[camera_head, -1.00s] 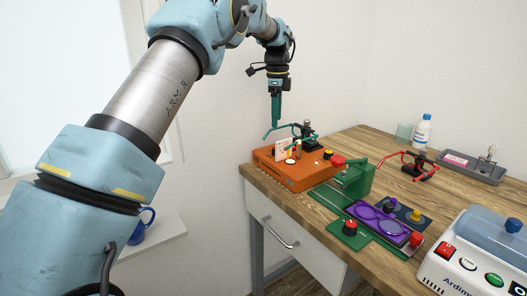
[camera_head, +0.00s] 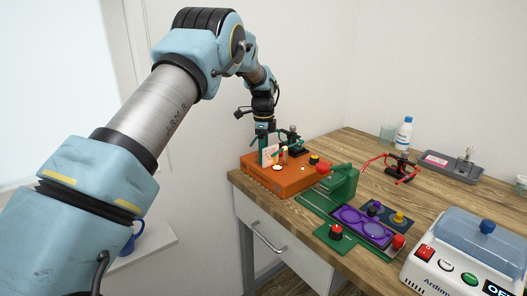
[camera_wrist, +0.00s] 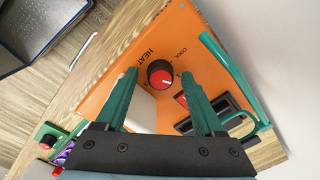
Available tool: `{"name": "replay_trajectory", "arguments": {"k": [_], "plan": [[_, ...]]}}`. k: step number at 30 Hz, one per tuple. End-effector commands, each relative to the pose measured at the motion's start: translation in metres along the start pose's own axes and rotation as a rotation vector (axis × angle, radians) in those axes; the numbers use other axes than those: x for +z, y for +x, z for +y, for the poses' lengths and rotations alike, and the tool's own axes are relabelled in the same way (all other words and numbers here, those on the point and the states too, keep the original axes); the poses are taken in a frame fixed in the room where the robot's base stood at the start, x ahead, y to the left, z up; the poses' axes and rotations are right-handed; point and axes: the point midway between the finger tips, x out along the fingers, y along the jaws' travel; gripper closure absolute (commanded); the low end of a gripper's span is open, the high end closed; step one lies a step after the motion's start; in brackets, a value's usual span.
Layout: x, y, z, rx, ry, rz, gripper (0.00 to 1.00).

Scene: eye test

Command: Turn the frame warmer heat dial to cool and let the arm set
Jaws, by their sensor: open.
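The orange frame warmer (camera_head: 290,182) stands on the left end of the wooden bench. In the wrist view its orange panel (camera_wrist: 105,100) carries the words HEAT and COOL beside a black heat dial with a red cap (camera_wrist: 160,75). The dial's exact setting is too small to read. My gripper (camera_wrist: 158,73) is open, its green fingers on either side of the dial, apart from it as far as I can tell. In the head view my gripper (camera_head: 266,145) is low over the warmer. A green spectacle arm (camera_wrist: 240,80) runs along the panel's right side.
A black-and-red switch (camera_wrist: 182,99) sits close to the right finger. A green block (camera_head: 343,182), a purple tray (camera_head: 374,229), red glasses (camera_head: 376,159) on a stand, a white bottle (camera_head: 403,134) and a white machine (camera_head: 440,262) occupy the bench to the right.

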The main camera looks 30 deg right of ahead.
Motion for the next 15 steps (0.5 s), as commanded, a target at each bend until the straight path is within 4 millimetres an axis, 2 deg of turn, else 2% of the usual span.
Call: {"name": "replay_trajectory", "arguments": {"k": [4, 15], "plan": [[0.0, 0.0, 0.0, 0.0, 0.0, 0.0, 0.31], [0.0001, -0.0003, 0.0, 0.0, 0.0, 0.0, 0.73]]}}
